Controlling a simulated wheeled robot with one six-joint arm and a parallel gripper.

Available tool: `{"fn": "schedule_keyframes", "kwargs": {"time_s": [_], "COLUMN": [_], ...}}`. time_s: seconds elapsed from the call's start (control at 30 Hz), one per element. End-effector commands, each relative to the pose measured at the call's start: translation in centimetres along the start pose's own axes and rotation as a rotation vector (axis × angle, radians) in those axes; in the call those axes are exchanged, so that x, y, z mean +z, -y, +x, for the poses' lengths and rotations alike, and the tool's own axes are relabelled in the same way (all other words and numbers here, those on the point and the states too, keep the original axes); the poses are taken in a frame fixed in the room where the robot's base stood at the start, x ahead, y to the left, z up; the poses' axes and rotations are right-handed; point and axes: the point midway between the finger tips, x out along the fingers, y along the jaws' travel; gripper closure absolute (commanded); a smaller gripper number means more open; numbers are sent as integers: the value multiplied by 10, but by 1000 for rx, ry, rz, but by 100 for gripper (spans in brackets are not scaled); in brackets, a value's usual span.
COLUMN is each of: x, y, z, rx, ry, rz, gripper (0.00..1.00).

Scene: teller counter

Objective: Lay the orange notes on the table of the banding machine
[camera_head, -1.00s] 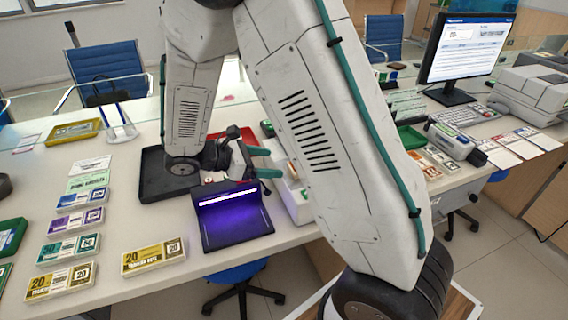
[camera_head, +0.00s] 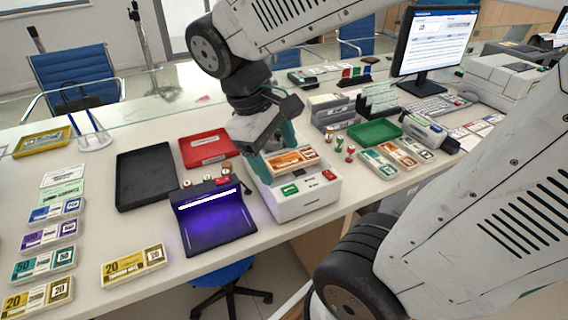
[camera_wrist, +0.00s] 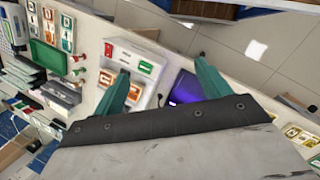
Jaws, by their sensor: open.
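The orange notes (camera_head: 292,159) lie flat as a banded bundle on top of the white banding machine (camera_head: 308,201), which has a green and a red button on its front. In the wrist view the orange notes (camera_wrist: 134,93) are partly hidden behind one teal finger, and the machine (camera_wrist: 124,56) shows around them. My gripper (camera_head: 272,150) is just above the machine, at the back left of the notes. In the wrist view my gripper (camera_wrist: 163,67) has its fingers wide apart with nothing between them. I cannot tell whether a finger touches the notes.
A lit violet lamp unit (camera_head: 216,222) stands left of the machine. Behind it are a black tray (camera_head: 146,178) and a red tray (camera_head: 208,148). Small stamps (camera_head: 339,145) and a green tray (camera_head: 375,133) stand to the right. Banded notes (camera_head: 134,265) lie at the left.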

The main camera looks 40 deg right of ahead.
Motion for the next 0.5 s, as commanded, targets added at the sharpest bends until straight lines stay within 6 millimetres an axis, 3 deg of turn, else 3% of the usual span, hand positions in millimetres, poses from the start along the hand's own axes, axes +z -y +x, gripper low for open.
{"fn": "schedule_keyframes", "kwargs": {"time_s": [0.03,0.2,0.5], "x": [12,35,47], "y": [6,27,41], "z": [-4,-13,-17], "rx": [-34,-145,-220], "ry": [-62,-221,-318], "rz": [60,222,319], "gripper": [24,24,24]}}
